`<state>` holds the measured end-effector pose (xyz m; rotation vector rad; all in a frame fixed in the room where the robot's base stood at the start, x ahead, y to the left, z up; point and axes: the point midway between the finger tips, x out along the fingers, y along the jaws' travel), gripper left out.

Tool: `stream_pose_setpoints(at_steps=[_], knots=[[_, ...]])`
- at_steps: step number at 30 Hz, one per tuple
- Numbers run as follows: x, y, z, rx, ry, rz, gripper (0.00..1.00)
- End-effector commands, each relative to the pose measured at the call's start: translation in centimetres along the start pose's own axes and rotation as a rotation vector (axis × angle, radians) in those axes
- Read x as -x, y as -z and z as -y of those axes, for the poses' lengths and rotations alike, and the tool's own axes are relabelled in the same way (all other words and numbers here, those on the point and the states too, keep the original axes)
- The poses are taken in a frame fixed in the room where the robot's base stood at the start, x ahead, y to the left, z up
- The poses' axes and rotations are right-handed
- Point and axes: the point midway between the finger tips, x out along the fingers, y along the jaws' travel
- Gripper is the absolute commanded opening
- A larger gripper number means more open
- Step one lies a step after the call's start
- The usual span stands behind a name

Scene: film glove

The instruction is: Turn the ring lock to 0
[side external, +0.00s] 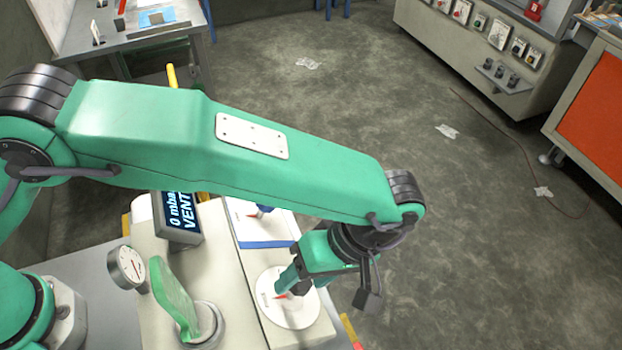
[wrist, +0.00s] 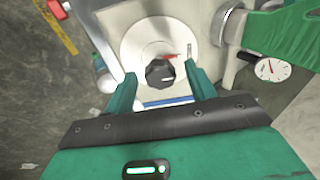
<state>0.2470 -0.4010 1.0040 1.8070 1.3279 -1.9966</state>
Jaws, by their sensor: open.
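A white round dial plate (side external: 268,311) with a red pointer sits on the pale box beneath my gripper (side external: 291,284). I take it for the ring lock. In the wrist view, the plate (wrist: 136,46) carries a dark knob (wrist: 160,74) at its middle, with the red pointer at the knob's upper right. My gripper (wrist: 160,72) is open, with one finger on each side of the knob. I cannot tell whether either finger touches it. The markings on the plate are too small to read. In the side view my gripper hides most of the knob.
A green glove (side external: 174,299) stands up from a round port left of the dial. A gauge (side external: 127,266) and a display (side external: 181,214) reading "0 mbar VENT" are nearby. A second panel with a blue stripe (side external: 264,244) lies behind my gripper. Open floor lies to the right.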

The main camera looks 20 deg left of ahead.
Motion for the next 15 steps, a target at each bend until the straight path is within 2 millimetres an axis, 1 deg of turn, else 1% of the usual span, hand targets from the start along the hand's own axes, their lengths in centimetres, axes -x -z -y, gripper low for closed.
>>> stream_pose_setpoints(at_steps=[5, 15], knots=[[1.0, 0.0, -0.1, 0.000, -0.001, 0.000, 0.55], [4.5, 0.0, -0.1, 0.000, -0.002, 0.000, 0.55]])
